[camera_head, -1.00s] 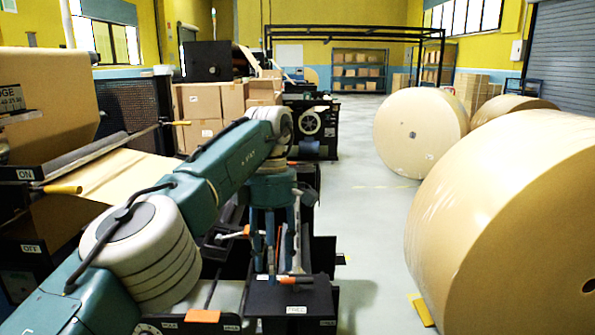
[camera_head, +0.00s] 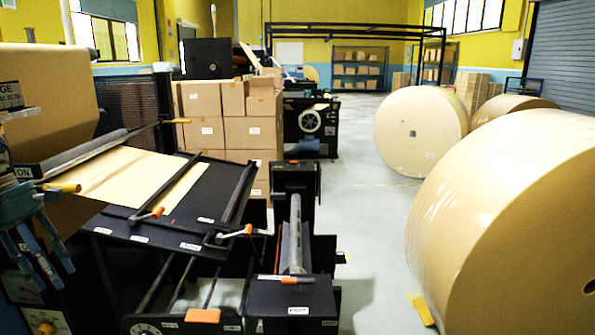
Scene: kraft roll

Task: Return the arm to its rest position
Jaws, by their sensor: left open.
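My left gripper (camera_head: 38,256) shows at the left edge of the head view, teal with its fingers pointing down. It is open with nothing between its fingers, and it hangs in front of the left end of the machine. Most of my left arm is outside the picture. My right gripper is not in view.
The machine's black table (camera_head: 190,228) carries a kraft sheet (camera_head: 135,178) and orange-handled levers. A large kraft roll (camera_head: 515,215) stands at the right, with another roll (camera_head: 420,131) behind it. Cartons (camera_head: 228,122) are stacked behind the machine.

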